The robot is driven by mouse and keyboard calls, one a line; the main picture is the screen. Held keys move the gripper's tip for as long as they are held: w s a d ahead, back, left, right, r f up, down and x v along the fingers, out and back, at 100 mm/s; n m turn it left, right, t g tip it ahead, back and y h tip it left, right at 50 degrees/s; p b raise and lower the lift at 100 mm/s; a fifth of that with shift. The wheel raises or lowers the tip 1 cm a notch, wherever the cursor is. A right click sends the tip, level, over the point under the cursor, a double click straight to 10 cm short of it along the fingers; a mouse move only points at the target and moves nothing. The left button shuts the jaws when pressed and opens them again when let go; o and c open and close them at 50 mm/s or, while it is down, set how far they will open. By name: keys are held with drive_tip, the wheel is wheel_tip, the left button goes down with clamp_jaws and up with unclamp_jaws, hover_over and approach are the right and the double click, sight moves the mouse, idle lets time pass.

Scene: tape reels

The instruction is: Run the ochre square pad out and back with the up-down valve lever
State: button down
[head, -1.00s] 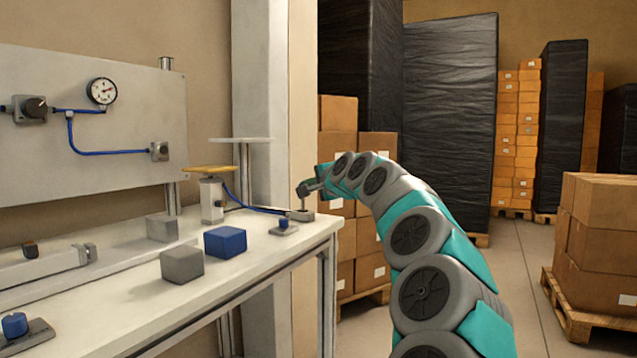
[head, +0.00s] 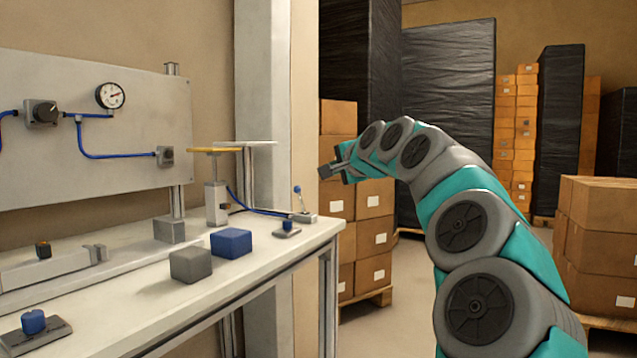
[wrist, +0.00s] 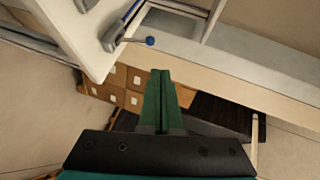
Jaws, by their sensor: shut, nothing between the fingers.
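The ochre square pad (head: 213,150) sits flat on a rod raised out of the upright grey cylinder (head: 215,198). The valve (head: 304,217) stands at the bench's far right corner, joined to the cylinder by a blue hose.
A blue block (head: 231,243) and grey blocks (head: 190,265) stand on the bench. A small blue-knobbed device (head: 286,229) sits left of the valve, another (head: 33,323) at the front left. A panel with a gauge (head: 110,95) stands behind. Stacked cartons (head: 375,198) lie beyond the bench.

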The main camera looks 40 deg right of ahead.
drive_tip(key=v, duration=0.2)
drive_tip(key=shift+s+a+r, duration=0.1)
drive_tip(key=shift+s+r, duration=0.1)
drive_tip(key=shift+r, duration=0.15)
idle(0.4)
